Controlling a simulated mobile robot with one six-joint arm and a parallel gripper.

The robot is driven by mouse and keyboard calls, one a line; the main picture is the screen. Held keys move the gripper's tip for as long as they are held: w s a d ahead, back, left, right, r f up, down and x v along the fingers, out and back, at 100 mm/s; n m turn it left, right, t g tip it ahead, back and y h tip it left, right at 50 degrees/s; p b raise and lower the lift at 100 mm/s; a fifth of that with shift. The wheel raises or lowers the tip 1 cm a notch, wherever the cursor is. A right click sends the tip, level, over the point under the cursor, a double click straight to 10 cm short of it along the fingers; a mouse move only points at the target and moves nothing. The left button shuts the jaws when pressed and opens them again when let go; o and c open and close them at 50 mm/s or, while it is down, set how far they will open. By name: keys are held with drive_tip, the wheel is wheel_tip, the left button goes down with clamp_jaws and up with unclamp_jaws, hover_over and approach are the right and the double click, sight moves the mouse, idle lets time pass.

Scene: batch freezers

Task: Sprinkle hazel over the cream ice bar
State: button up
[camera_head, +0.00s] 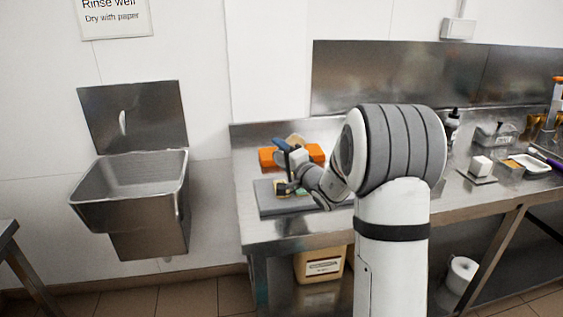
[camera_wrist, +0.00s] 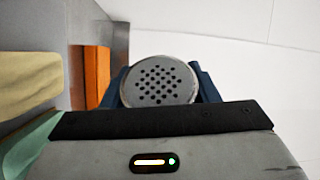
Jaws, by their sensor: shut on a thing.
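My gripper (camera_head: 288,155) is shut on a shaker, with a blue finger on each side. The shaker's round grey lid (camera_wrist: 160,82), full of small holes, faces the wrist camera; I cannot tell its tilt for sure. In the head view the shaker's pale body (camera_head: 298,158) shows between the fingers, above the grey board (camera_head: 270,207) on the left of the counter. A small yellowish piece (camera_head: 281,187) lies under the gripper, partly hidden by it. A cream slab (camera_wrist: 35,78) shows at the left of the wrist view, perhaps the cream ice bar. No hazel is discernible.
An orange block (camera_head: 266,157) stands behind the board by the wall. A metal sink (camera_head: 130,195) hangs to the left. My arm hides the middle counter. Containers, a white cube (camera_head: 481,165) and a white tray (camera_head: 532,166) stand at the right.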

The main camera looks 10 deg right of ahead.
drive_tip(key=shift+f+n+t+y+b, duration=0.25)
drive_tip(key=shift+n+b, duration=0.5)
drive_tip(key=shift+b, duration=1.55)
drive_tip(key=shift+f+n+t+y+b, duration=0.15)
drive_tip(key=shift+f+n+b, duration=0.4)
drive_tip(key=shift+b, duration=1.7)
drive_tip(key=shift+a+r+n+b, duration=0.15)
drive_tip(key=shift+n+b, duration=0.35)
drive_tip(key=shift+b, duration=0.5)
drive_tip(key=shift+r+b, duration=0.2)
drive_tip(key=shift+b, duration=0.1)
drive_tip(key=shift+s+f+b, duration=0.1)
drive_tip(key=shift+b, duration=0.65)
